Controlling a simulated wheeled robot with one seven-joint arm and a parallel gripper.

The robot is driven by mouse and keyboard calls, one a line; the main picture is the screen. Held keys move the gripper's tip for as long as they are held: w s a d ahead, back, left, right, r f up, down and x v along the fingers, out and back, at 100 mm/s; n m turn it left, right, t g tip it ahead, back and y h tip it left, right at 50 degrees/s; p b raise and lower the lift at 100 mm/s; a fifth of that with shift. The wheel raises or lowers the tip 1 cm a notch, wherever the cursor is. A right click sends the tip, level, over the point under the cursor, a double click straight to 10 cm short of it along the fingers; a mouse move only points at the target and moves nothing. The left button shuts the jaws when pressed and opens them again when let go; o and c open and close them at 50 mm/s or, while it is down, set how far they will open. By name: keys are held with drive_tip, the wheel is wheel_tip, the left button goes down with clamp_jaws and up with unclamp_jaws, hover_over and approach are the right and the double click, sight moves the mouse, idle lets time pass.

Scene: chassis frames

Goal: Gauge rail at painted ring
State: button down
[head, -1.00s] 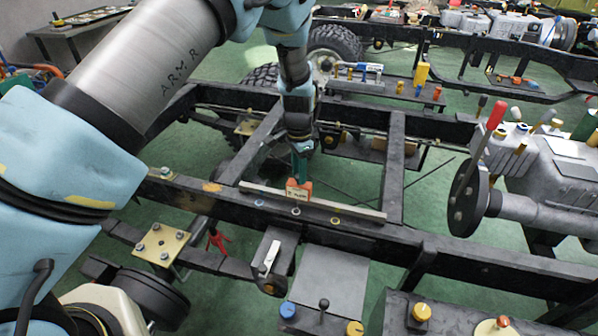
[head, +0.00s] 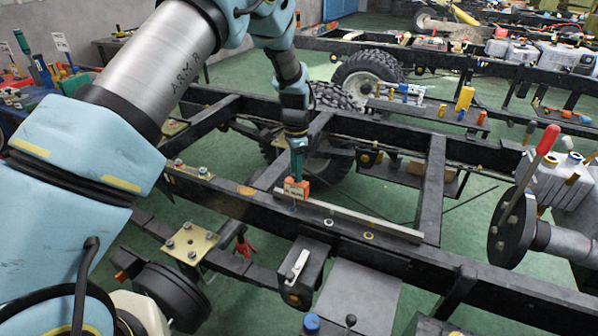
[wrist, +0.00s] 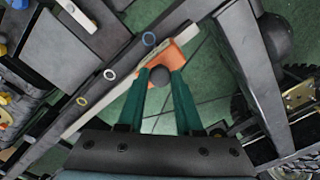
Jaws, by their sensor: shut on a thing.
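My gripper (head: 297,172), with teal fingers, points down at the near chassis rail (head: 400,258). It is shut on an orange gauge block (head: 296,188), gripped at a dark round knob (wrist: 160,74) between the fingertips. The gauge (wrist: 184,58) is at the rail's inner edge, near the left end of a pale strip (head: 350,218). Three painted rings lie along the rail: blue (head: 292,209), white (head: 328,222) and yellow (head: 369,236). The gauge is beside the blue ring (wrist: 149,39). Whether it touches the rail is unclear.
Crossmembers (head: 435,185) frame an open gap over the green floor. A grey engine unit with a red-handled lever (head: 547,140) stands at the right. A brass plate (head: 190,243) and a bracket with a pale lever (head: 297,264) sit on the near side.

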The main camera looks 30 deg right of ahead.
drive_tip(key=c, duration=0.6)
unclamp_jaws()
wheel_tip(320, 180, up, 11)
drive_tip(key=b, duration=0.3)
drive_tip(key=w+a+r+n, duration=0.2)
drive_tip(key=a+n, duration=0.3)
drive_tip(key=a, duration=0.8)
drive_tip(key=w+a+r+n, duration=0.2)
drive_tip(key=a+n, duration=0.3)
drive_tip(key=a, duration=0.7)
drive_tip(key=s+a+n, duration=0.3)
drive_tip(key=a, duration=0.3)
drive_tip(key=s+a+n+t, duration=0.1)
drive_tip(key=s+a+n, duration=0.2)
drive_tip(key=a, duration=0.3)
drive_tip(key=s+a+f+n, duration=0.1)
drive_tip(key=s+a+n, duration=0.2)
drive_tip(key=s+a, duration=0.2)
drive_tip(key=shift+s+a+t, duration=0.25)
drive_tip(key=shift+a+t, duration=0.05)
drive_tip(key=shift+a, duration=0.8)
